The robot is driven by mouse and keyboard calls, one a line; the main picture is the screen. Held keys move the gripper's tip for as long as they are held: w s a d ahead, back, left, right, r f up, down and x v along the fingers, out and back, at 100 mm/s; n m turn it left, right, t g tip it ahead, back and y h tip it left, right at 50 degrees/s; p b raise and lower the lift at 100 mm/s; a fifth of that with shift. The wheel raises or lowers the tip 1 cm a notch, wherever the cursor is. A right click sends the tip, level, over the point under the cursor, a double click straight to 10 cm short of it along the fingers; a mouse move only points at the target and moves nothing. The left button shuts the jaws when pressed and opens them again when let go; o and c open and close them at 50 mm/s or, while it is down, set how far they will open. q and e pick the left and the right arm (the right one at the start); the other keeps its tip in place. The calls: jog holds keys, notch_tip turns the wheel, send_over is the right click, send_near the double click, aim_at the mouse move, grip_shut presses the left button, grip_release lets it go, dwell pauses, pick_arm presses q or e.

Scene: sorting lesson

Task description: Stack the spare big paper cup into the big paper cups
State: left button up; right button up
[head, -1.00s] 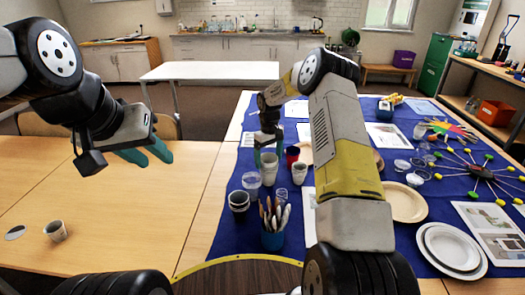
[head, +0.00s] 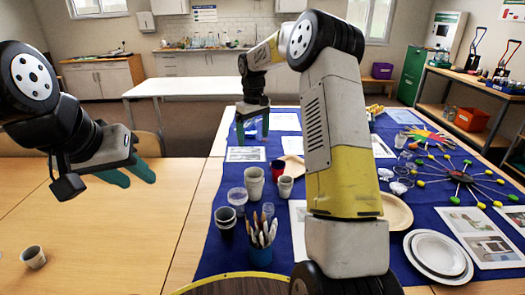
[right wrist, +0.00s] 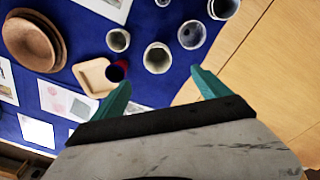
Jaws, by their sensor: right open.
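A tall pale paper cup (head: 254,184) stands upright on the blue cloth; it also shows in the right wrist view (right wrist: 157,59). I cannot tell how many cups are nested in it. A smaller pale cup (head: 285,187) stands to its right, and it also shows in the right wrist view (right wrist: 118,40). Another paper cup (head: 33,258) stands alone on the left wooden table. My right gripper (head: 252,128) is open and empty, above and beyond the tall cup. Its fingers (right wrist: 162,88) are apart in the right wrist view. My left gripper (head: 130,176) is open and empty above the left table.
A clear cup (head: 237,197), dark cups (head: 226,224) and a blue brush pot (head: 260,256) stand close in front of the tall cup. A red cup (head: 277,172) stands behind. White plates (head: 437,256) lie at right. The left table (head: 100,235) is mostly clear.

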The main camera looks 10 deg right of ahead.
jog(key=s+r+m+t, duration=0.2)
jog(key=s+r+t, duration=0.1)
jog(key=s+r, duration=1.3)
jog(key=s+f+m+t+y, duration=0.2)
jog(key=s+f, duration=0.1)
jog(key=s, duration=1.8)
jog(key=shift+m+t, duration=0.3)
jog(key=shift+m, duration=0.1)
jog(key=shift+f, duration=0.1)
jog(key=shift+c, duration=0.3)
